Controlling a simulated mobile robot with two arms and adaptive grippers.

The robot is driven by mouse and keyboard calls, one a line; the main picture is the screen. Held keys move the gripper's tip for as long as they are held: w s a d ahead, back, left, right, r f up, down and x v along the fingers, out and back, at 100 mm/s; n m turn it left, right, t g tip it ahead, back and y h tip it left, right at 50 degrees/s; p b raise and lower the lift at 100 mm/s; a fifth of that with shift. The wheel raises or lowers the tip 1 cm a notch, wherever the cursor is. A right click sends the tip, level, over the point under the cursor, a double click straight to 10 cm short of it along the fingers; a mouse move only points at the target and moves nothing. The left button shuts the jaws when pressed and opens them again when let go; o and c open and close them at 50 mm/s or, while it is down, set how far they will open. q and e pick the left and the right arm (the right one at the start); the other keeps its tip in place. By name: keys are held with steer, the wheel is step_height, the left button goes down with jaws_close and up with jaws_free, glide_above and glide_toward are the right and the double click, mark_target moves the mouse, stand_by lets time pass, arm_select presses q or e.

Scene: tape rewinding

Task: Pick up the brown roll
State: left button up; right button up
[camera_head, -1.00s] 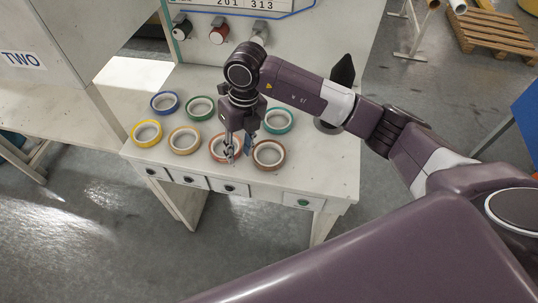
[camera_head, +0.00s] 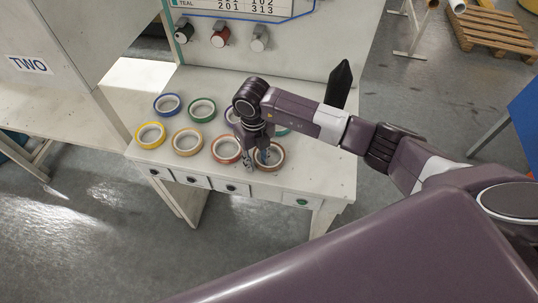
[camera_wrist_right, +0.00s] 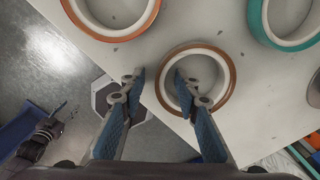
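The brown roll (camera_head: 281,163) lies flat at the front right of the rolls on the white table, partly hidden by my right gripper (camera_head: 257,163). In the right wrist view the brown roll (camera_wrist_right: 231,76) shows as a whole ring, and my right gripper (camera_wrist_right: 160,78) is open and empty. One finger is outside the ring's left rim and the other is over its inner hole, so the fingertips straddle that rim. I cannot tell how far above the table they are.
The red-orange roll (camera_head: 226,161) lies close to the left of the brown one. The teal roll (camera_wrist_right: 262,32) lies behind it to the right. Blue, green, purple, yellow and tan rolls lie farther left. The table's front edge is near.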

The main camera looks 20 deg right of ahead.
jaws_close()
steer(key=shift+r, duration=0.1)
